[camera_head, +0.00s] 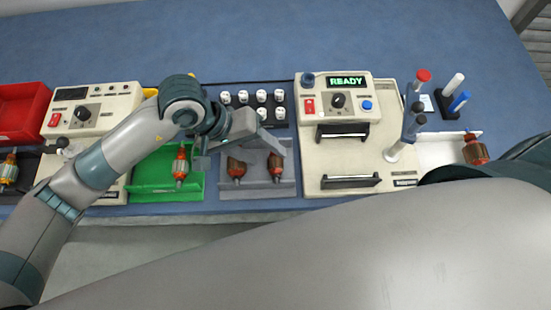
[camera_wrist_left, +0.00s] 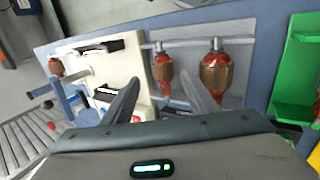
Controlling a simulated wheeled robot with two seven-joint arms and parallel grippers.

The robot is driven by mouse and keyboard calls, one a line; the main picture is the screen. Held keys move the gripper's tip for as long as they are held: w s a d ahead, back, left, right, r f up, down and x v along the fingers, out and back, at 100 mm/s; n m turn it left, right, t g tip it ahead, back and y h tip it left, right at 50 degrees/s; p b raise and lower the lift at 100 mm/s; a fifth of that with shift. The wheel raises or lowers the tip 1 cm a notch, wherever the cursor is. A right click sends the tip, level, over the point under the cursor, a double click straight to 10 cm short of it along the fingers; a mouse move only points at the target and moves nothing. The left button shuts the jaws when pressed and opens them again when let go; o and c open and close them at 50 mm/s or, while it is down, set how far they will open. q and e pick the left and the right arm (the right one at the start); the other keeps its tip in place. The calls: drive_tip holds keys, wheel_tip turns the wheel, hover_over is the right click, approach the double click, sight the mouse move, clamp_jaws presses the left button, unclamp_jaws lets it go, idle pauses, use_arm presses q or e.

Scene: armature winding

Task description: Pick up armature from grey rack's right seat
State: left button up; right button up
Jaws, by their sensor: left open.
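The grey rack (camera_head: 257,190) stands at the table's front edge with two armatures, both copper-brown with an orange-red part. The right-seat armature (camera_head: 275,166) is on the machine side, the left-seat armature (camera_head: 237,169) on the green tray side. My left gripper (camera_head: 245,150) is open and empty above the rack. Contact is not visible. My right gripper is out of view.
The cream machine with a READY display (camera_head: 346,82) stands right of the rack. A green tray (camera_head: 150,180) with another armature is on the left. A black holder of white pieces (camera_head: 253,108) is behind the rack. My right arm fills the lower right foreground.

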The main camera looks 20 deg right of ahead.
sight(272, 159)
use_arm(q)
drive_tip(key=shift+p+x, duration=0.85)
drive_tip(key=shift+p, duration=0.15)
drive_tip(key=shift+p+x, duration=0.55)
drive_tip(key=shift+x, duration=0.45)
drive_tip(key=shift+w+d+f, duration=0.15)
drive_tip(key=shift+f, duration=0.65)
drive_tip(key=shift+c, duration=0.7)
drive_tip(key=c, duration=1.1)
drive_tip(key=shift+r, duration=0.2)
drive_tip(key=shift+c, duration=0.2)
